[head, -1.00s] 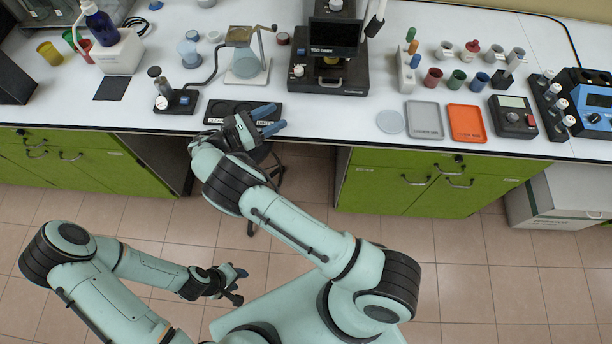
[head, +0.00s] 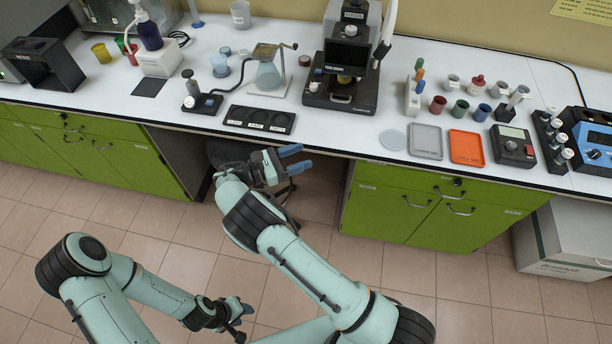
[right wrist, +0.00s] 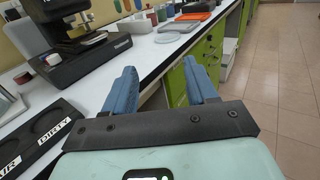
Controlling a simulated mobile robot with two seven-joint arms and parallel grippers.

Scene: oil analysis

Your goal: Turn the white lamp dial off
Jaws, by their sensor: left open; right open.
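A small white dial (head: 313,87) sits at the left front of the black instrument (head: 345,90) at the back of the bench. It also shows in the right wrist view (right wrist: 53,60), on the instrument's base at upper left. My right gripper (head: 294,160) is open and empty, off the bench's front edge and in front of the instrument, well apart from the dial. Its two blue fingers (right wrist: 160,75) are spread in the right wrist view, with nothing between them. My left gripper (head: 242,320) is low over the floor, far from the bench, open and empty.
A black labelled tray (head: 259,119) lies at the bench edge, left of the instrument. A grey tray (head: 425,141), an orange tray (head: 466,147) and a meter (head: 513,146) stand to the right. White knobs (head: 560,156) line a strip at far right. Bench between black tray and grey tray is largely clear.

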